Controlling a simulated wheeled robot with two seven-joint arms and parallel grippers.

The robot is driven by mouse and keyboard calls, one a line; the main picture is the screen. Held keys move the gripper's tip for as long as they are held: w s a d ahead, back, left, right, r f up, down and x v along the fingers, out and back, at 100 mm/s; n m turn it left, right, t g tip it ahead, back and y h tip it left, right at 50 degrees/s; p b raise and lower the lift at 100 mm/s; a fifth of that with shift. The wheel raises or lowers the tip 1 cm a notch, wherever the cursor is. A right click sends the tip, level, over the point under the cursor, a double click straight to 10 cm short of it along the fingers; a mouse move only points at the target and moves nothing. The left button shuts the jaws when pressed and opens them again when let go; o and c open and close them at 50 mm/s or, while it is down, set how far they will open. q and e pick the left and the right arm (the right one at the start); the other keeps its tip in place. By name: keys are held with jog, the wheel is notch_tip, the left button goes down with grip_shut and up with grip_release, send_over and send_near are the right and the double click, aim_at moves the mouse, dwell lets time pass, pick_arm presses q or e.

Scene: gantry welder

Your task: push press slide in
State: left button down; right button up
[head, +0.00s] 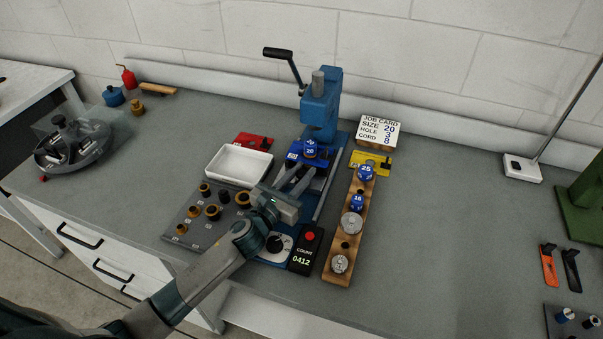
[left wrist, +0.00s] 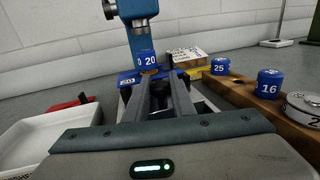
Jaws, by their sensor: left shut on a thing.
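The blue press (head: 320,105) stands at the back of the bench, its black-knobbed lever raised to the left. Its blue slide (head: 292,157) sits low in front of the press column, with a blue die marked 20 (head: 310,148) on it. In the left wrist view the die (left wrist: 148,60) is straight ahead, below the press head (left wrist: 138,10). My left gripper (head: 303,175) reaches in from the front, its fingers close together at the slide's near side and shut on it. The fingers hide the exact contact. My right gripper is not in view.
A white tray (head: 239,165) and a grey board of dark and brass parts lie left. A wooden rack (head: 338,252) with blue dies and metal discs stands right. A counter box (head: 306,248) is in front, and a job card (head: 379,130) behind.

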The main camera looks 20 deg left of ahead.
aim_at(306, 163)
pick_arm(q)
jog(key=w, duration=0.3)
jog(key=shift+w, duration=0.65)
jog(key=shift+r, duration=0.2)
jog(key=c, duration=1.7)
grip_release()
jog(key=shift+o, duration=1.1)
jog(key=shift+w+d+f, duration=0.1)
jog(key=shift+f, duration=0.05)
